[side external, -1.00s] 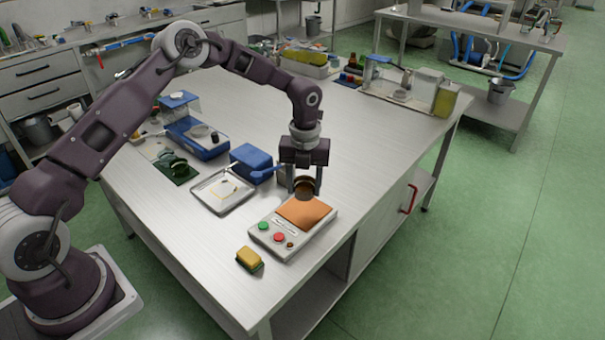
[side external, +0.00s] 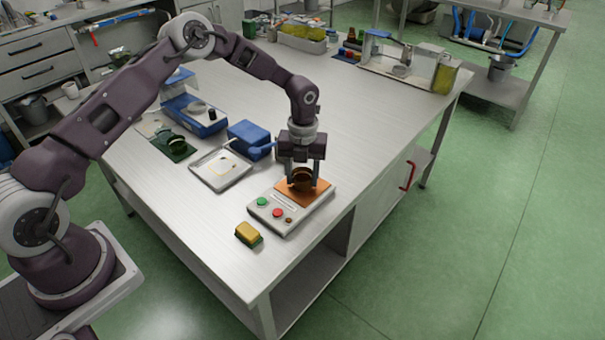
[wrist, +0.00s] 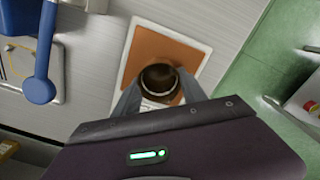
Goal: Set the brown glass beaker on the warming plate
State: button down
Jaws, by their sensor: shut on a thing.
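The brown glass beaker (side external: 301,180) is upright between the fingers of my gripper (side external: 303,184), which is shut on it. In the wrist view the dark beaker (wrist: 159,82) shows between the two fingers (wrist: 158,98). The warming plate (side external: 294,204) is a pale unit with an orange-brown top, a green button and red buttons at its front. The beaker is over the orange top, and its base looks at or very near that surface; I cannot tell if it touches. The orange top (wrist: 160,46) surrounds the beaker in the wrist view.
A yellow and green sponge (side external: 248,234) lies left of the plate's front. A metal tray (side external: 220,170) and a blue box (side external: 250,138) stand to the left. A blue device (side external: 195,116) is farther back. The table's right edge is close to the plate.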

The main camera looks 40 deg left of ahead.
aim_at(302, 175)
jog(key=shift+c, duration=1.2)
grip_release()
jog(key=shift+r, duration=3.55)
